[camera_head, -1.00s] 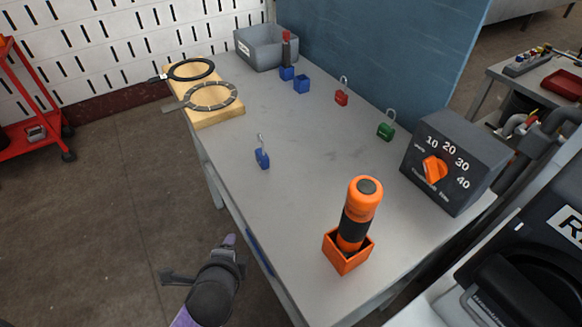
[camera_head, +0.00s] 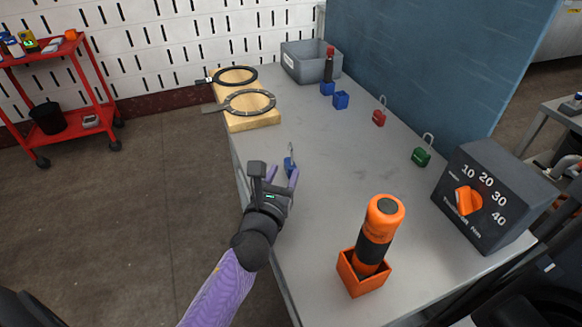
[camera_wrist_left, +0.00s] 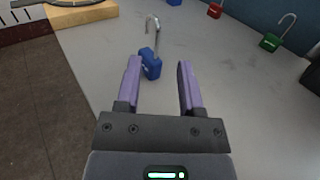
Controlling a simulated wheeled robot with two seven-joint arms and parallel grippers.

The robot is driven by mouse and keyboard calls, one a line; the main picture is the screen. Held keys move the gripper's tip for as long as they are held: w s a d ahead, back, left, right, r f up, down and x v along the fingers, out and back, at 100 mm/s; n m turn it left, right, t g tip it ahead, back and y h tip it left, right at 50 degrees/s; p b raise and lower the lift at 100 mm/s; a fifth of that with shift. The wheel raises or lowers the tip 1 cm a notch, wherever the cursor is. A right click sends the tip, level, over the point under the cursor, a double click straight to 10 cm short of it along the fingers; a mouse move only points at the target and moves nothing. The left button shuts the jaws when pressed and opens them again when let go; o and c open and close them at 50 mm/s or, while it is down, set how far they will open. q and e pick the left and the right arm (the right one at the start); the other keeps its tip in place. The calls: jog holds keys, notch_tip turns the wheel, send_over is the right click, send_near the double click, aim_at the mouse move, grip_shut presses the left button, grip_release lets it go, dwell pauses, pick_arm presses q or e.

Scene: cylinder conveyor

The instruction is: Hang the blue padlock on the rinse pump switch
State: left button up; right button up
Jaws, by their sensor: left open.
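The blue padlock (camera_head: 288,164) stands on the grey table near its left edge, with its metal shackle upward. In the left wrist view the padlock (camera_wrist_left: 151,66) is just beyond my left gripper's fingertips, nearer the left finger. My left gripper (camera_head: 280,174) is open and empty, with its purple fingers pointing at the padlock; the fingers also show in the left wrist view (camera_wrist_left: 159,72). No switch marked as a rinse pump switch can be made out. A dark box with an orange knob (camera_head: 468,200) and numbers 10 to 40 stands at the right. My right gripper is not in view.
A red padlock (camera_head: 379,118) and a green padlock (camera_head: 422,157) stand farther back. An orange-black cylinder (camera_head: 378,230) stands in an orange holder at the front. Rings on a wooden board (camera_head: 252,122), blue blocks (camera_head: 341,100) and a grey bin (camera_head: 300,64) are at the back.

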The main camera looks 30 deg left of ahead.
aim_at(289, 159)
pick_arm(q)
jog(key=w, duration=0.2)
jog(key=w+a+b, duration=0.1)
jog(key=w, duration=0.2)
jog(key=shift+w+a, duration=0.1)
grip_shut()
dwell(0.4)
dwell(0.8)
